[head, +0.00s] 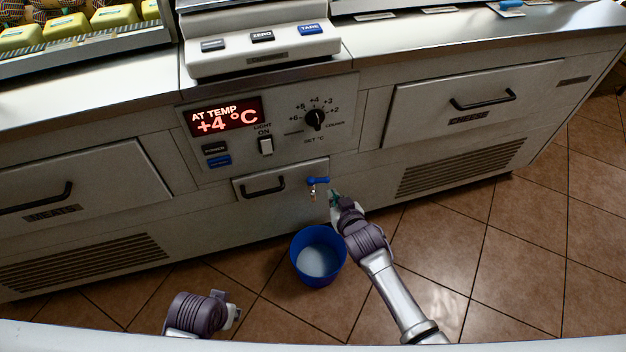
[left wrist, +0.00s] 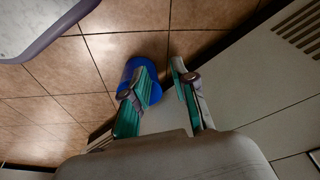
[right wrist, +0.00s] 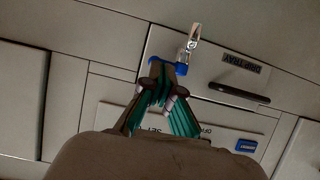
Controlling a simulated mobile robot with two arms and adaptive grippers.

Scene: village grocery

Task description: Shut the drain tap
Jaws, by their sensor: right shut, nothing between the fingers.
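The drain tap (head: 313,193) is a small metal spout with a blue lever (head: 319,181), on the front panel below the controls. The lever lies crosswise to the spout. In the right wrist view the metal spout (right wrist: 191,42) and blue lever (right wrist: 180,68) are just beyond my right fingertips. My right gripper (head: 334,196) is shut and empty, just right of and below the lever; its tips (right wrist: 160,66) overlap the lever's end, and I cannot tell whether they touch. My left gripper (head: 238,316) is low at the left; its fingers (left wrist: 158,70) are apart and empty.
A blue bucket (head: 297,262) holding pale liquid stands on the tiled floor below the tap. A drip tray drawer handle (head: 263,188) is left of the tap. Above are a temperature display (head: 227,117) and knob (head: 315,119). Floor to the right is clear.

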